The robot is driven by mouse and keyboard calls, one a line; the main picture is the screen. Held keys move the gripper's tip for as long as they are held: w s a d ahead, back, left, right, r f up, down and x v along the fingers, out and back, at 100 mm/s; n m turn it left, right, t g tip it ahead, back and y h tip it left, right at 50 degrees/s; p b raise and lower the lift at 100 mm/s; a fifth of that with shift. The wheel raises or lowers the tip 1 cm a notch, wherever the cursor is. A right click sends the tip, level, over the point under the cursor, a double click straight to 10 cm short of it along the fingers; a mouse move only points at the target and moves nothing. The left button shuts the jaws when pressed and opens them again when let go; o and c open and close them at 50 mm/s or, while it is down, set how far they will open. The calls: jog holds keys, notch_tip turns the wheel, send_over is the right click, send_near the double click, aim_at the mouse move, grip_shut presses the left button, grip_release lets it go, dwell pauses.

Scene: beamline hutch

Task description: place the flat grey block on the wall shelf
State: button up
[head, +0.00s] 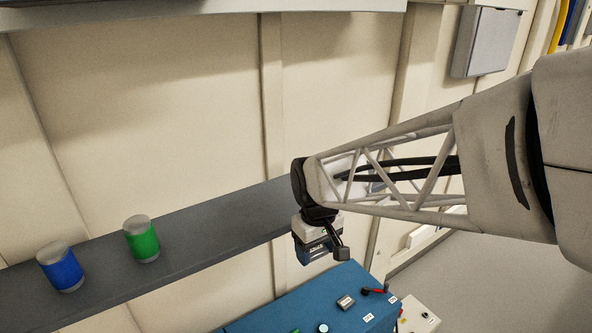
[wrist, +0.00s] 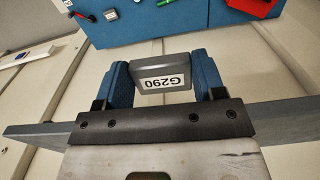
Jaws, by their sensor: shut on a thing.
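The flat grey block (wrist: 163,81) with a white label reading "G290" sits between the two blue fingers of my gripper (wrist: 163,70) in the wrist view. My gripper is shut on it. In the head view my gripper (head: 318,250) hangs at the end of the arm, by the right part of the wall shelf in the picture; the block cannot be made out clearly there. The wall shelf (head: 200,238) is a long dark grey board along the wall. In the wrist view the shelf (wrist: 285,117) shows on both sides behind my gripper.
A blue can (head: 60,268) and a green can (head: 141,240) stand on the shelf's left part. Bare shelf lies between the green can and my gripper. Below is a blue cabinet (head: 290,305) with small items on top. A grey box (head: 486,40) hangs on the wall.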

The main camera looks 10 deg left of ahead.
notch_tip(320, 180, up, 9)
jog(key=a, duration=0.1)
jog(key=shift+a, duration=0.35)
jog(key=shift+w+a, duration=0.1)
jog(key=shift+w, duration=0.1)
send_over(289, 200)
jog(key=shift+f, duration=0.7)
jog(key=shift+f, duration=1.75)
jog(key=shift+f, duration=0.1)
